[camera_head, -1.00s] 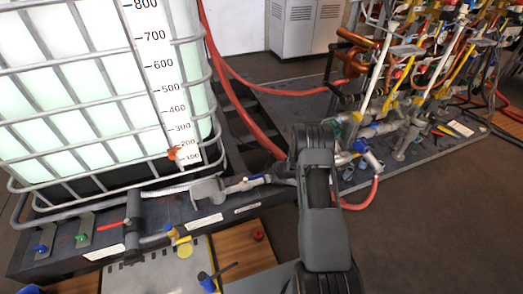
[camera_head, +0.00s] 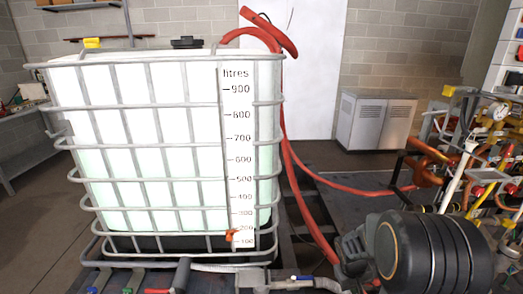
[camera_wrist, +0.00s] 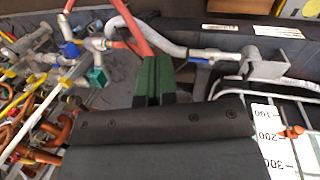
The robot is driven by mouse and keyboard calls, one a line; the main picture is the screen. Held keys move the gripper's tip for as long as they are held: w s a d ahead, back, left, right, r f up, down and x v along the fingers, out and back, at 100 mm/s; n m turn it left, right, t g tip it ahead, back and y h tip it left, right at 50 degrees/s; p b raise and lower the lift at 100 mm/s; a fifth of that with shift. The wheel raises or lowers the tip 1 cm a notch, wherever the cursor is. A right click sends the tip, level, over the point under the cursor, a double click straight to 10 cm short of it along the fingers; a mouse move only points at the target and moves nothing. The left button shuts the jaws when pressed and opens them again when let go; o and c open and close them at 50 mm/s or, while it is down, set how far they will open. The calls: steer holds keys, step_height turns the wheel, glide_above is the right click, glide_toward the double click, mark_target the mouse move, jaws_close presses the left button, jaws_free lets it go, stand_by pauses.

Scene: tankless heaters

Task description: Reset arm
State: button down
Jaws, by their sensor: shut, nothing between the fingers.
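My gripper (camera_wrist: 154,78) shows in the wrist view as two dark green fingers side by side, shut and empty. It points toward pipe fittings and a grey hose; I cannot tell how far off they are. In the head view my dark arm (camera_head: 430,250) fills the lower right, with a large round joint close to the camera. The gripper itself cannot be made out there.
A caged white tank (camera_head: 160,150) with a litre scale stands on the left. A red hose (camera_head: 300,190) runs beside it to the floor. Pipework with valves and gauges (camera_head: 480,140) stands at the right. A grey cabinet (camera_head: 375,122) is at the back wall.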

steer(key=s+a+r+t+y+p, duration=0.1)
steer(key=s+a+r+p, duration=0.2)
steer(key=r, duration=0.7)
steer(key=s+a+r+m+t+y+p, duration=0.1)
steer(key=s+a+r+p, duration=0.3)
steer(key=r, duration=0.6)
steer(key=s+a+r+t+p, duration=0.1)
steer(key=s+a+r+p, duration=0.3)
steer(key=r, duration=0.6)
steer(key=shift+a+r+m+t+y+p, duration=0.2)
steer(key=shift+r+m+t+y+p, duration=0.1)
steer(key=shift+r+t+y+p, duration=0.15)
steer(key=shift+s+f, duration=0.1)
